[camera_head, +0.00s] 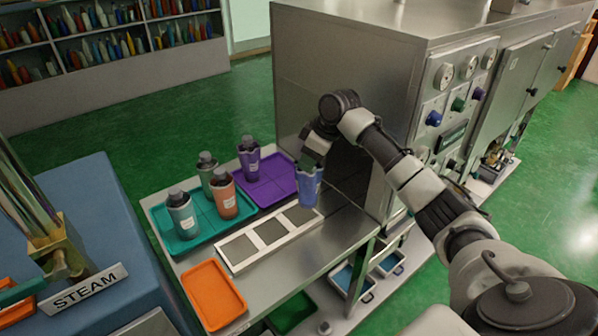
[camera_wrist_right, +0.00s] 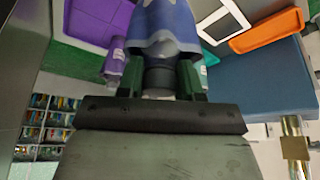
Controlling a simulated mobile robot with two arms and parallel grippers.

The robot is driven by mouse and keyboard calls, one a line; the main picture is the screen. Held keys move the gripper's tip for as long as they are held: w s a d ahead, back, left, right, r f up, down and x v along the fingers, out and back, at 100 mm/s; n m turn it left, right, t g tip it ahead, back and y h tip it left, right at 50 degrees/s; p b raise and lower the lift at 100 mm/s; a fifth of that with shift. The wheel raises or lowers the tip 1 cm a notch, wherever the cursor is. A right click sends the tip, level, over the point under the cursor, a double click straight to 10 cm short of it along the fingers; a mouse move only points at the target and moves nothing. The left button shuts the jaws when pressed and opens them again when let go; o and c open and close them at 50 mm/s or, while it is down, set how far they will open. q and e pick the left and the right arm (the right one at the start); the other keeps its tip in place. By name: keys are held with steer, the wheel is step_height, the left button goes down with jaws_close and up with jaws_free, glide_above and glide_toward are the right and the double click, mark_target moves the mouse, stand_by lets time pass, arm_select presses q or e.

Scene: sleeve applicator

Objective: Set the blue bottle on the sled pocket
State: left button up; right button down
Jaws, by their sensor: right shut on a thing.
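The blue bottle (camera_head: 310,188) is held upright by its dark neck in my right gripper (camera_head: 320,150). In the right wrist view the same bottle (camera_wrist_right: 165,25) shows between the two fingers of the gripper (camera_wrist_right: 160,82). The bottle appears over or just behind the right end of the sled (camera_head: 232,262), a pale frame with a row of three dark square pockets. A gap between the bottle's base and the sled cannot be told clearly. The sled also shows in the wrist view (camera_wrist_right: 232,15). My left gripper is not in view.
A teal tray (camera_head: 178,243) holds several bottles. A purple bottle (camera_head: 249,160) stands on the purple tray (camera_head: 282,181). An empty orange tray (camera_head: 212,294) lies at the front left. The steel machine (camera_head: 330,75) rises close behind my right gripper.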

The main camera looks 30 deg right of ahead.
mark_target(317, 173)
steer(key=p+x, duration=0.2)
steer(key=x, duration=0.3)
steer(key=shift+w+a+f, duration=0.15)
steer(key=shift+w+a, duration=0.05)
steer(key=shift+w, duration=0.05)
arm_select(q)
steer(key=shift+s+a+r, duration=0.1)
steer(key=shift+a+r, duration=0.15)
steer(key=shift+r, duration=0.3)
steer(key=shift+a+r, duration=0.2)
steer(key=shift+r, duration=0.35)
arm_select(e)
steer(key=shift+f, duration=0.45)
steer(key=c, duration=0.7)
jaws_free()
arm_select(q)
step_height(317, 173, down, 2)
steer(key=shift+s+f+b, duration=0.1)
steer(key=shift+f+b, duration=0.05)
steer(key=shift+b, duration=1.1)
arm_select(e)
steer(key=v, duration=1.2)
steer(key=shift+s+a, duration=0.1)
